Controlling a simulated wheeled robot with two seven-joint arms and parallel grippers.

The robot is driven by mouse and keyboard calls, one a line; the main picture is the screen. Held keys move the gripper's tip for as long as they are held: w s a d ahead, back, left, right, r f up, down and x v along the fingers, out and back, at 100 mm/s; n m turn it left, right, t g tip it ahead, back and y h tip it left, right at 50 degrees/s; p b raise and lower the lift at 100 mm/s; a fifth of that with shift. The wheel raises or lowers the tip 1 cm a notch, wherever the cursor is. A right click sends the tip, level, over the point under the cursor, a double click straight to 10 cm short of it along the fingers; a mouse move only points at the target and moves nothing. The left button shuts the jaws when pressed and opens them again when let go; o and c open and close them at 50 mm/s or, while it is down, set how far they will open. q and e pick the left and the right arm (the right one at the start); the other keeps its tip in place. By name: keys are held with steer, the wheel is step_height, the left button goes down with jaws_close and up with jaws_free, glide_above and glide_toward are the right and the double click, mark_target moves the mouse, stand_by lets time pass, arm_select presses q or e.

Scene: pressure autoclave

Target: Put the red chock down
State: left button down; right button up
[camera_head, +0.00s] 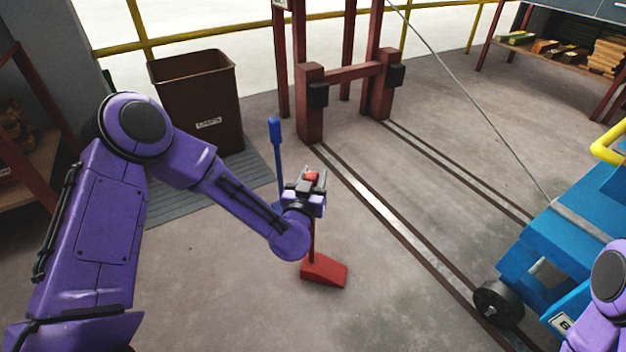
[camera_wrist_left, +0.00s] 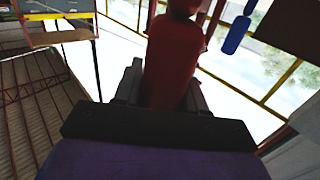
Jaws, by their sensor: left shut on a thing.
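The red chock (camera_head: 325,271) is a wedge with a thin upright handle, in the lower middle of the head view. My left gripper (camera_head: 308,182) is above the wedge and shut on the handle, whose red top shows between the fingers. In the left wrist view the red handle (camera_wrist_left: 172,65) stands between the fingers of the left gripper (camera_wrist_left: 165,88). The wedge is at or close to the concrete floor; I cannot tell whether it touches. My right gripper is out of view.
A blue-topped rod (camera_head: 276,150) rises behind my left gripper. A brown bin (camera_head: 197,95) stands behind.

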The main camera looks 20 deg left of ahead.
arm_select(q)
steer(key=c, duration=0.6)
jaws_free()
steer(key=shift+c, duration=0.2)
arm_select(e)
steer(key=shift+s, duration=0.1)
arm_select(q)
steer(key=shift+s+d+r, duration=0.1)
steer(key=shift+s, duration=0.25)
steer(key=s+d+p, duration=0.1)
steer(key=s+p, duration=0.1)
steer(key=s, duration=0.9)
steer(key=shift+s+d, duration=0.15)
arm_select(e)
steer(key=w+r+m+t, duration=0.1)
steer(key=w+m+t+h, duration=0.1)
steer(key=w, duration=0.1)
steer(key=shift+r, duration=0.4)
